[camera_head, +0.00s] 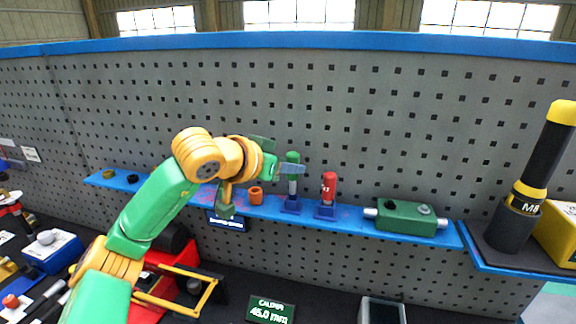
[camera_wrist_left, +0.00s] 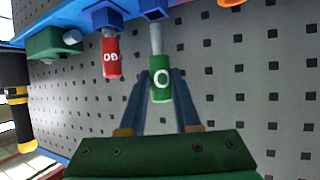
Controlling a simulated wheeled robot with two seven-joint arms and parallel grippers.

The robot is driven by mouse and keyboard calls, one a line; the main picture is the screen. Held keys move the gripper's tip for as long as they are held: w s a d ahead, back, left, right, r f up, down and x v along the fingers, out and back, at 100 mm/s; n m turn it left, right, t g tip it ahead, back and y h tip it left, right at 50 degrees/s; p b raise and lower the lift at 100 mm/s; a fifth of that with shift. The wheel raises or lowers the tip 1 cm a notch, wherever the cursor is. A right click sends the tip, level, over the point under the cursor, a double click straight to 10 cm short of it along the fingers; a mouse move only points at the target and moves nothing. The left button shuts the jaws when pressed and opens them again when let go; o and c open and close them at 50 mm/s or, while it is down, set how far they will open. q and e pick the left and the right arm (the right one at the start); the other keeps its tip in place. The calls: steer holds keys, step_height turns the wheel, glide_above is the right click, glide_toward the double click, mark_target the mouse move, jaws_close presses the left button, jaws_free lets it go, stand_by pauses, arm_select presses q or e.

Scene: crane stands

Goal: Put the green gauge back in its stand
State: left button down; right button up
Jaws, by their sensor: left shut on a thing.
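The green gauge (camera_head: 292,157) is upright, its green handle on top and a grey shaft below; it also shows in the left wrist view (camera_wrist_left: 160,88), marked with a white ring. My left gripper (camera_head: 291,169) is shut on the green handle, one finger on each side. Below it on the blue shelf is a blue stand (camera_head: 291,206), which shows at the top of the left wrist view (camera_wrist_left: 154,10). The shaft's lower end lines up with the stand and appears to meet it; how deep it sits is hidden. My right gripper is not in view.
A red gauge (camera_head: 328,187) sits lower in its own blue stand (camera_head: 326,212), close on the right. An orange ring (camera_head: 256,196) is to the left. A green box (camera_head: 405,216) lies further right on the shelf (camera_head: 355,222). A pegboard (camera_head: 400,110) rises behind.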

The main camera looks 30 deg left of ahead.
mark_target(291, 181)
arm_select(q)
steer(key=shift+f, duration=0.1)
steer(key=shift+f+b, duration=1.5)
steer(key=shift+f, duration=0.15)
steer(key=c, duration=0.5)
jaws_free()
steer(key=shift+r, duration=0.1)
steer(key=shift+c, duration=0.2)
steer(key=v, duration=0.5)
steer(key=shift+s, duration=0.1)
